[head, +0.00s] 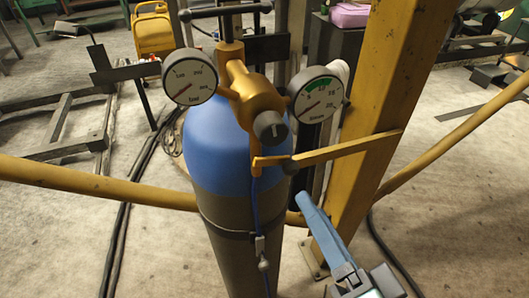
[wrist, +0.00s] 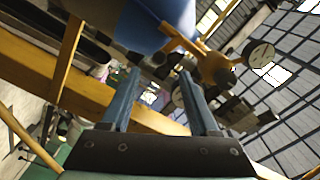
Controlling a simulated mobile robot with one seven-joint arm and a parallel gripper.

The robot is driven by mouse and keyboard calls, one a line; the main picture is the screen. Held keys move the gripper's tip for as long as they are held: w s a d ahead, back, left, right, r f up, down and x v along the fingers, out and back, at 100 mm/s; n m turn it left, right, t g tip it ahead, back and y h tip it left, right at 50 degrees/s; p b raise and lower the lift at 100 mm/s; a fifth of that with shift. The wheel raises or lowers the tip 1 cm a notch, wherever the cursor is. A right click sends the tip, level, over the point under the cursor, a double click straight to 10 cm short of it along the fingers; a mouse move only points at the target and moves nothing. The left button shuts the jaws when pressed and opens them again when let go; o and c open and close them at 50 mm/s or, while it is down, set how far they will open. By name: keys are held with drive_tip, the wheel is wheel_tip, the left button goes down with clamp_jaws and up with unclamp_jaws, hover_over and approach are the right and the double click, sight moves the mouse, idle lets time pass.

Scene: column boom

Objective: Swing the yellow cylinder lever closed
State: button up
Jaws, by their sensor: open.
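The yellow lever (head: 345,149) sticks out to the right from the brass-yellow valve (head: 256,98) on top of the blue-shouldered gas cylinder (head: 215,150). Its far end overlaps the yellow post in the head view. My gripper (head: 318,222) is below the lever and right of the cylinder, apart from the lever in the picture. In the wrist view my gripper (wrist: 160,78) shows two blue fingers spread apart with nothing between them. The valve also shows there (wrist: 213,66), beyond the fingers. I cannot tell the lever for sure in the wrist view.
A thick yellow post (head: 375,100) stands right behind the lever. A yellow rail (head: 95,183) crosses at cylinder height on both sides. Two gauges (head: 189,77) (head: 318,95) flank the valve. Black hoses (head: 120,240) lie on the floor. Open floor shows at lower right.

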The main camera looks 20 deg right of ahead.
sight(288, 161)
drive_tip(key=w+p, duration=0.4)
drive_tip(key=w, duration=0.8)
drive_tip(key=shift+a+r, duration=0.1)
drive_tip(key=shift+r, duration=0.05)
drive_tip(key=shift+w, duration=0.4)
